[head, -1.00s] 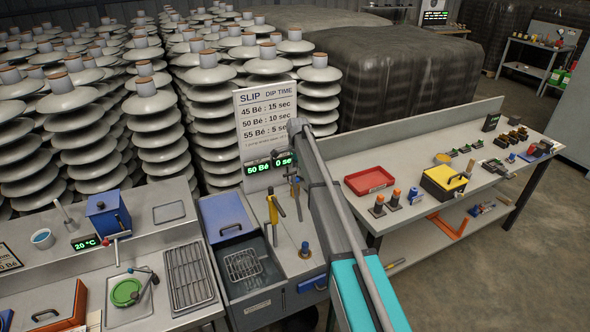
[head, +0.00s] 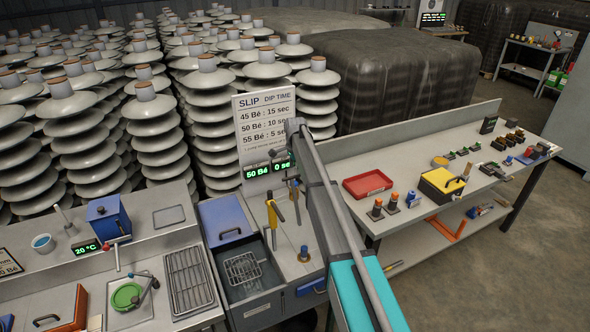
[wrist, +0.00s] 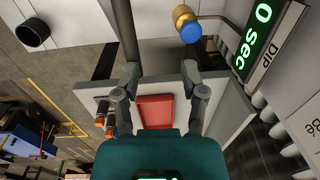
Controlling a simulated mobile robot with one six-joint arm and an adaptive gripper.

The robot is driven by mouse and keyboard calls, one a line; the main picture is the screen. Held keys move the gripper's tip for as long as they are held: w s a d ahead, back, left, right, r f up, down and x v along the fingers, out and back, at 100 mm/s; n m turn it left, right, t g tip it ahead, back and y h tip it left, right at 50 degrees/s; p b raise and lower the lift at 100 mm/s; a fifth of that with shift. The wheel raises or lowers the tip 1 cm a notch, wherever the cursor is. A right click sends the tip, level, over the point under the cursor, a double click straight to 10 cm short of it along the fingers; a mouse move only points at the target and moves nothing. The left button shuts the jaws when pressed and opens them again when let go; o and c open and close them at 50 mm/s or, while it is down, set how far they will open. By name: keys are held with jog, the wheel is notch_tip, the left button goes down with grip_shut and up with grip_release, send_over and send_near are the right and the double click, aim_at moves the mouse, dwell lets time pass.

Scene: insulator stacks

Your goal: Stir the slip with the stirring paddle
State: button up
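The slip tank (head: 264,290) is a dark open basin with a wire basket (head: 243,268) in it, at the lower middle of the head view. My gripper (head: 288,160) is above and behind the tank, in front of the display, and apart from the yellow handle. In the wrist view my gripper (wrist: 160,75) has its fingers spread with nothing held between them. The yellow handle is not clear there.
A blue lid (head: 225,217) is behind the tank. The slip sign (head: 265,125) is close behind my gripper. A red tray (head: 367,185) lies on the right bench.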

jog(key=w+a+r+p, duration=0.2)
jog(key=w+r+p, duration=0.5)
jog(key=r+p, duration=0.4)
jog(key=shift+a+r, duration=0.35)
jog(key=shift+a, duration=0.05)
dwell(1.4)
jog(key=shift+s, duration=0.1)
dwell(1.1)
jog(key=s+d+f+n+b, duration=0.3)
jog(key=s+d+n, duration=0.1)
jog(key=s, duration=1.3)
jog(key=s+d+f+n+b, duration=0.4)
jog(key=s+d+n, duration=0.1)
jog(key=s, duration=1.3)
jog(key=s+d+f+n+b, duration=0.3)
jog(key=s+d, duration=0.3)
jog(key=s, duration=1.1)
jog(key=shift+s+d+f+n+g, duration=0.2)
jog(key=shift+f+n+g, duration=0.15)
jog(key=shift+n, duration=0.35)
jog(key=shift+a, duration=0.1)
